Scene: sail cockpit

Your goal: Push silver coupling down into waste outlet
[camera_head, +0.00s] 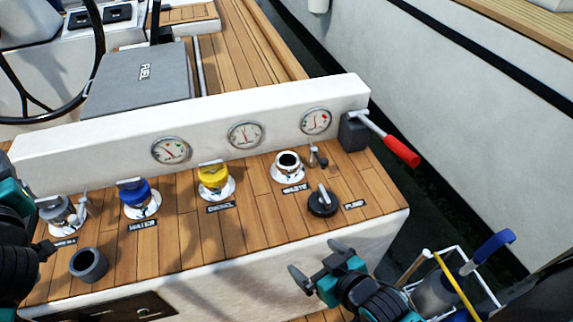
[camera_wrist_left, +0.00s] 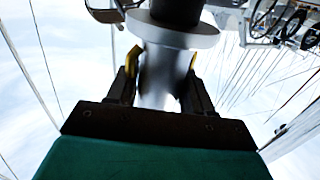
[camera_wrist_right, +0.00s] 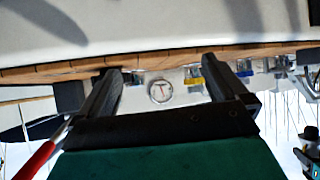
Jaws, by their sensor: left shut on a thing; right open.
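The waste outlet (camera_head: 288,166) is a white collar with a dark open hole, behind the label WASTE on the wooden deck. In the left wrist view my left gripper (camera_wrist_left: 160,75) is shut on the silver coupling (camera_wrist_left: 165,62), a smooth cylinder with a wide pale flange and a dark part beyond it. In the head view only dark parts of my left arm show at the left edge; its grip is not clear there. My right gripper (camera_head: 320,263) is open and empty before the deck's front edge; it also shows in the right wrist view (camera_wrist_right: 160,70).
Grey (camera_head: 60,212), blue (camera_head: 136,193) and yellow (camera_head: 213,176) capped fittings stand left of the waste outlet. A grey open cup (camera_head: 88,265) is at front left. A black pump fitting (camera_head: 322,204) and red-handled lever (camera_head: 400,150) are at right. A gauge panel (camera_head: 205,125) stands behind.

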